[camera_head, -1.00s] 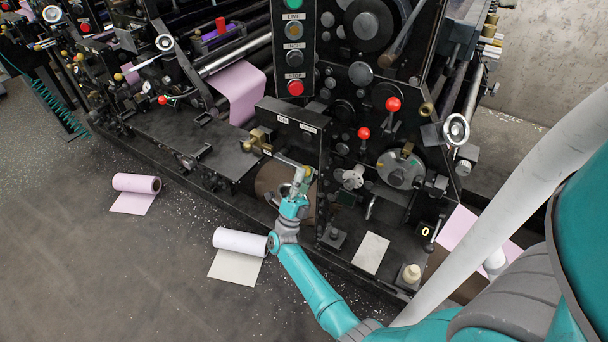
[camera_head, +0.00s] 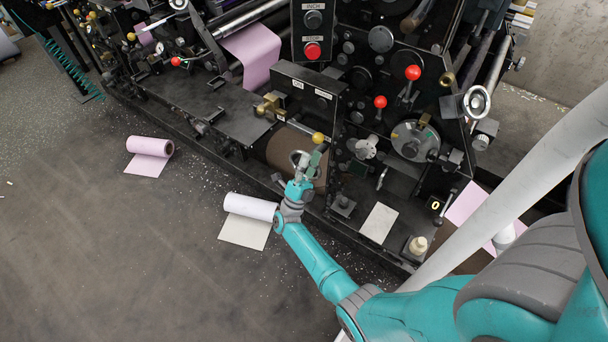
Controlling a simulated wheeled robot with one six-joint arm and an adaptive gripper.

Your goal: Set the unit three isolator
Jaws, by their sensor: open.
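A black box (camera_head: 309,82) with two small white labels is on the machine's front; one seems to read "ON", the other is too small to read. Below it a bar with a yellow ball knob (camera_head: 318,138) runs right and down from a brass block (camera_head: 270,104). I take this for the isolator; no unit number is legible. My gripper (camera_head: 310,160) is open just below the yellow knob. A small gap seems to show between them, but I cannot tell for sure.
Red-knobbed levers (camera_head: 413,73), a round dial (camera_head: 411,140) and a red button (camera_head: 312,51) are on the panel to the right and above. A white roll (camera_head: 250,207) and a pink roll (camera_head: 150,146) lie on the floor. The floor at lower left is clear.

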